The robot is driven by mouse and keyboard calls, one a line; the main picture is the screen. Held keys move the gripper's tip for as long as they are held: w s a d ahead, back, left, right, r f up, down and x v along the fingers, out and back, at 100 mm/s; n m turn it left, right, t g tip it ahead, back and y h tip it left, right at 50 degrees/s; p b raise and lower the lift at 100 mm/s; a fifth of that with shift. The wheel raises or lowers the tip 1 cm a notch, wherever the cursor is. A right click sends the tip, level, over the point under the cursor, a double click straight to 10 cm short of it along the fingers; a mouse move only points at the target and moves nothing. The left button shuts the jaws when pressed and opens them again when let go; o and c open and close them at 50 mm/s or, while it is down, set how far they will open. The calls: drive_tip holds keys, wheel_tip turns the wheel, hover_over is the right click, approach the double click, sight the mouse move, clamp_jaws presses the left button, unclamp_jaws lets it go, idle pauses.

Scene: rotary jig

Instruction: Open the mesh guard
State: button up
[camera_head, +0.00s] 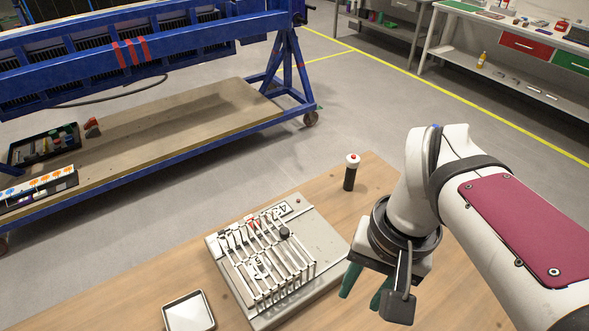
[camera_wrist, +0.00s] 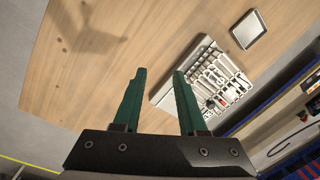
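The mesh guard (camera_head: 268,258), a grid of pale metal bars, lies over a grey base plate (camera_head: 318,238) on the table in the head view. It looks closed. A dark round knob (camera_head: 284,232) sits on its right side. What lies under the bars is hard to make out. In the wrist view the guard (camera_wrist: 222,78) shows small, beyond the right finger. My gripper (camera_head: 362,294) is to the right of the plate, apart from it, pointing down. In the wrist view its two green fingers (camera_wrist: 159,72) are spread with nothing between them.
A black cylinder with a white top and red button (camera_head: 350,172) stands behind the plate. A small square tray (camera_head: 207,301) is at the front left and also in the wrist view (camera_wrist: 262,14). Bare wooden table (camera_head: 382,175) surrounds them. A blue frame (camera_head: 200,40) stands beyond.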

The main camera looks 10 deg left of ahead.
drive_tip(key=shift+o, duration=0.8)
drive_tip(key=w+a+r+n, duration=0.1)
drive_tip(key=w+a+n, duration=0.1)
drive_tip(key=w+a, duration=0.2)
drive_tip(key=w+a+r+n+h, duration=0.1)
drive_tip(key=w+a, duration=0.3)
drive_tip(key=w, duration=0.4)
drive_tip(key=shift+w+r+n, duration=0.2)
drive_tip(key=shift+r+n, duration=0.2)
drive_tip(key=shift+n, duration=0.3)
drive_tip(key=n, duration=0.3)
hover_over(284, 230)
wheel_tip(284, 230, down, 16)
drive_tip(key=shift+s+r, duration=0.1)
drive_tip(key=shift+f+m, duration=0.3)
drive_tip(key=shift+f, duration=0.05)
clamp_jaws()
